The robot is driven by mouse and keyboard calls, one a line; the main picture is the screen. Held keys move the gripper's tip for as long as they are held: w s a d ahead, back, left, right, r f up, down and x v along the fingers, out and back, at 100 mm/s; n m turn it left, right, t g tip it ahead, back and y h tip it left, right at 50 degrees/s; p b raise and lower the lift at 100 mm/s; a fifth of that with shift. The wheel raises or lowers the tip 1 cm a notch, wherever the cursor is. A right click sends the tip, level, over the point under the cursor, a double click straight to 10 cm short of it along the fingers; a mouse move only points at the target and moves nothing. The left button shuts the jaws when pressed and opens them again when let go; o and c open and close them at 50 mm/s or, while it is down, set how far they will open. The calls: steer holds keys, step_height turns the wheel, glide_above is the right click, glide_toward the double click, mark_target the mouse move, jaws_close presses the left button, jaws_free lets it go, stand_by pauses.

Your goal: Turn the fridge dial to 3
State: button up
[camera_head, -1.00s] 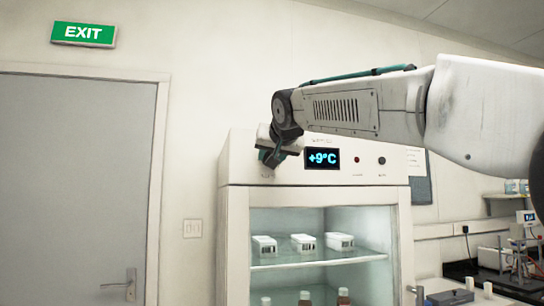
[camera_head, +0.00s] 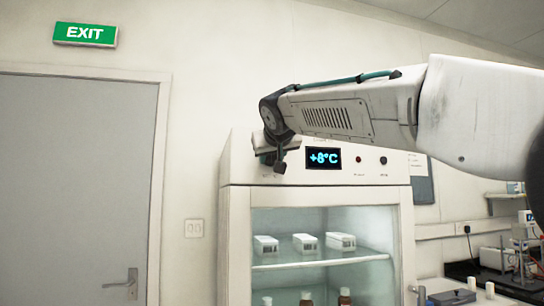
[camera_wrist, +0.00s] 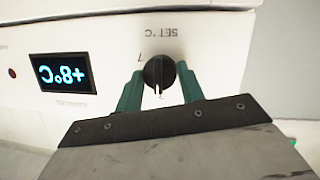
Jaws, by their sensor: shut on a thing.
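The white fridge (camera_head: 235,235) stands centre in the head view, with a lit display (camera_head: 323,159) reading +8°C. The display also shows upside down in the wrist view (camera_wrist: 62,74). The black round dial (camera_wrist: 159,71) sits on the panel below an upside-down "SET °C" label. Its light pointer mark faces down in the wrist view; a 7 is printed at its upper left, and a digit below is too small to read surely. My gripper (camera_wrist: 160,84) is shut on the dial, one green finger on each side. In the head view my gripper (camera_head: 276,160) hides the dial.
A red light (camera_head: 359,160) and a black knob (camera_head: 383,161) sit right of the display. The glass front shows white boxes and bottles on shelves. A grey door (camera_head: 75,190) is at left; a bench with equipment stands at right.

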steer(key=o, duration=1)
steer(key=shift+c, duration=0.2)
steer(key=v, duration=0.7)
steer(key=shift+s, duration=0.4)
steer(key=shift+d, duration=0.1)
